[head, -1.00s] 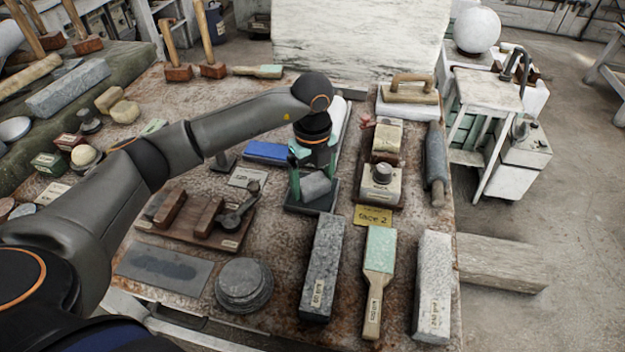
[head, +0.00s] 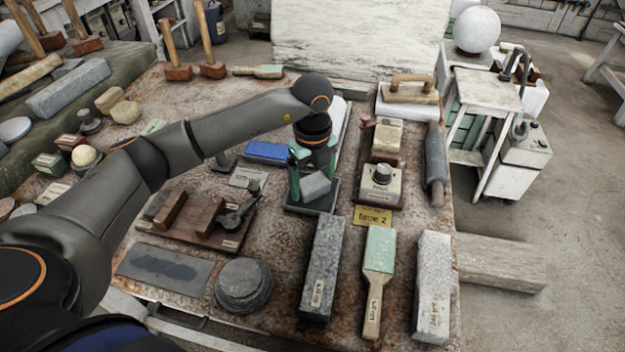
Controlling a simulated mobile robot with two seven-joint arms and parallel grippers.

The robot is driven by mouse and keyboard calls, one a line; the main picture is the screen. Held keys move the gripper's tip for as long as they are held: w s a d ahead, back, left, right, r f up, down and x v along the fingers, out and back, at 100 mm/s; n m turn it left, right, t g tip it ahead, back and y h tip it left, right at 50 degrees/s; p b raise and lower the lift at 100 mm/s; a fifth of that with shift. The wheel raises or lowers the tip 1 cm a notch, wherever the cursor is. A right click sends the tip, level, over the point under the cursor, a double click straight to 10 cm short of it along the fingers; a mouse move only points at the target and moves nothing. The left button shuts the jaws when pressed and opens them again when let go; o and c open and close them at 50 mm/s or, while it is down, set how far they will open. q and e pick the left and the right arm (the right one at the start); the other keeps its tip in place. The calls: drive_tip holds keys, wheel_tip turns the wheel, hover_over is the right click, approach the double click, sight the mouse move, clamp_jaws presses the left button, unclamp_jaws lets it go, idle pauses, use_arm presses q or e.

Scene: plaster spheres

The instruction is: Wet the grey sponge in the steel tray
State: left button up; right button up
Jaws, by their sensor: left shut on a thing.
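My left gripper (head: 314,180) reaches in from the left and points down over a small dark-rimmed tray (head: 298,209) near the middle of the bench. It is shut on the grey sponge (head: 316,187), a small grey block between its green fingers. The sponge is at the tray; I cannot tell whether it touches the tray's bottom. Most of the tray's inside is hidden by the sponge and gripper. My right gripper is not in view.
A long grey stone block (head: 323,268), a green-faced paddle (head: 379,250) and a pale stone block (head: 433,285) lie in front. A blue block (head: 267,152) lies behind left. Boxes with knobs (head: 380,182) stand to the right. A wooden rack (head: 200,222) is at left.

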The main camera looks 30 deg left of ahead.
sight(313, 182)
use_arm(q)
drive_tip(key=shift+r+p, duration=2.55)
drive_tip(key=shift+r, duration=0.95)
drive_tip(key=shift+f, duration=0.1)
